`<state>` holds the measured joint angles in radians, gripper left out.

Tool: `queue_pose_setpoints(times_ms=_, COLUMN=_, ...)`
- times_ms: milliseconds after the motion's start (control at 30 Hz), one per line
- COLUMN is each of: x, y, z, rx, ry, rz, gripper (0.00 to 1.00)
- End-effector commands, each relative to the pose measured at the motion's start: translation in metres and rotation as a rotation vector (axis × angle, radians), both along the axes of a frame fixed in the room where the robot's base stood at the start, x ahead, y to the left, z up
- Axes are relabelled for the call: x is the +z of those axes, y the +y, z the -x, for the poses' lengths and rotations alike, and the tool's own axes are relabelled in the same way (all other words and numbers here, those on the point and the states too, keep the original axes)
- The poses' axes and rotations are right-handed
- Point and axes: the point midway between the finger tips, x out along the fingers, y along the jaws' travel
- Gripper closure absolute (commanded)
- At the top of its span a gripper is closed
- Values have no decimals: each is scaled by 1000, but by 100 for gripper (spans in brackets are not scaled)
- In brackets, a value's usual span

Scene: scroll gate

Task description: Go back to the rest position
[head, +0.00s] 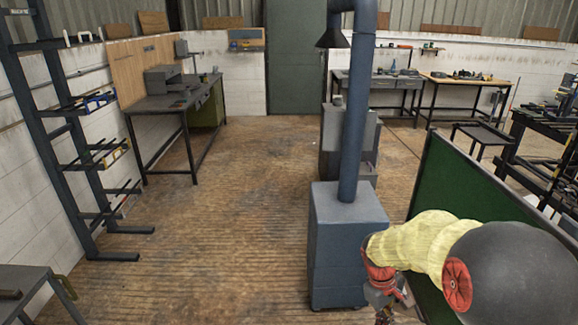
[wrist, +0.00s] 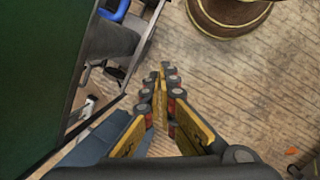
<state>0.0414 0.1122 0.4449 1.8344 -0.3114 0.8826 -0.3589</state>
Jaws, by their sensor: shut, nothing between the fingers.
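My gripper shows in the wrist view (wrist: 160,82) with its yellow and black fingers together at the tips and nothing between them. It points down over the wooden floor (wrist: 215,95). In the head view my arm, with a yellow sleeve and red joints, reaches in from the lower right. My gripper there is at the bottom edge and mostly cut off, beside a grey-blue cabinet (head: 345,245) and in front of a green panel (head: 480,200).
The green panel (wrist: 40,75) fills the left of the wrist view. A round brown container (wrist: 228,15) stands at its top. A workbench (head: 175,100) and a dark rack (head: 70,130) stand at left in the head view. The floor (head: 220,200) between is clear.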

Motion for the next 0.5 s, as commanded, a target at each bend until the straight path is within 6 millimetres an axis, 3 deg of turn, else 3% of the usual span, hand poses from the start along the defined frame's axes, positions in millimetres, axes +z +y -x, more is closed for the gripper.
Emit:
queue_pose_setpoints(times_ms=33, x=20, y=7, z=12, rx=-60, ry=-36, rz=-12, gripper=100)
queue_pose_setpoints(times_ms=200, x=76, y=31, z=60, rx=-274, ry=-152, rz=-70, gripper=100)
queue_pose_setpoints(times_ms=500, x=148, y=66, z=140, rx=-493, ry=-349, rz=-199, gripper=100)
